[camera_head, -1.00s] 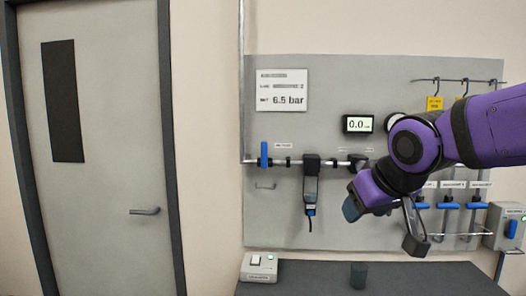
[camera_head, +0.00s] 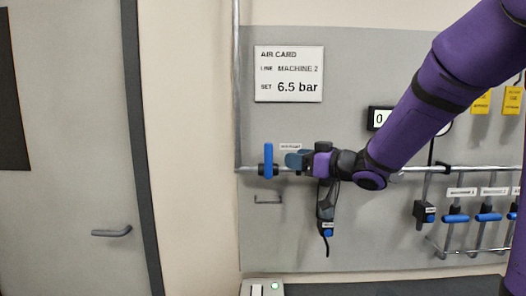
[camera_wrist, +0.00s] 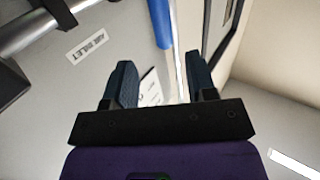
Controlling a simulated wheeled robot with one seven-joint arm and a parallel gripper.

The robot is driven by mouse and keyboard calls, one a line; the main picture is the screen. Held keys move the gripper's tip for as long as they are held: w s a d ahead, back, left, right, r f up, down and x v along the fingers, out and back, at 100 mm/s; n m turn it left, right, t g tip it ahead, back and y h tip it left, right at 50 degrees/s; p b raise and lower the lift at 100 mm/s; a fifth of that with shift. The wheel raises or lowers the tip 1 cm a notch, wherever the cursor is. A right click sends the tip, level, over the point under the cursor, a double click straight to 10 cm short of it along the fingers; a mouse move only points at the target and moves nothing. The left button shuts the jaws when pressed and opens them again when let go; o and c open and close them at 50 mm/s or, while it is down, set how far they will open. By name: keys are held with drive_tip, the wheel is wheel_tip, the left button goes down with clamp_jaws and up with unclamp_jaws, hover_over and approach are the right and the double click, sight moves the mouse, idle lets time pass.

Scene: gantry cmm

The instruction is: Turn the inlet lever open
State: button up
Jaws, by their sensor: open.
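The blue inlet lever (camera_head: 268,160) stands upright, across the horizontal pipe at the left end of the panel. It also shows in the wrist view as a blue bar (camera_wrist: 160,24) at the top, ahead of the gap between the fingers. My gripper (camera_head: 294,159) is just right of the lever in the head view. In the wrist view my gripper (camera_wrist: 158,76) has its two dark fingers apart with nothing held between them. A label reading AIR INLET (camera_wrist: 87,47) is on the panel left of the fingers. The lever's lower end is out of the wrist view.
The grey pipe (camera_head: 405,169) runs along the panel (camera_head: 375,235). A dark unit with a blue bottom (camera_head: 326,212) hangs below my wrist. Several small blue levers (camera_head: 488,217) are at the right. A small hook (camera_head: 268,200) sits below the inlet lever. A door (camera_head: 75,150) is at the left.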

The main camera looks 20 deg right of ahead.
sight(268, 161)
drive_tip(key=shift+y, duration=0.3)
drive_tip(key=x, duration=1.1)
drive_tip(key=shift+w+a+f, duration=0.15)
clamp_jaws()
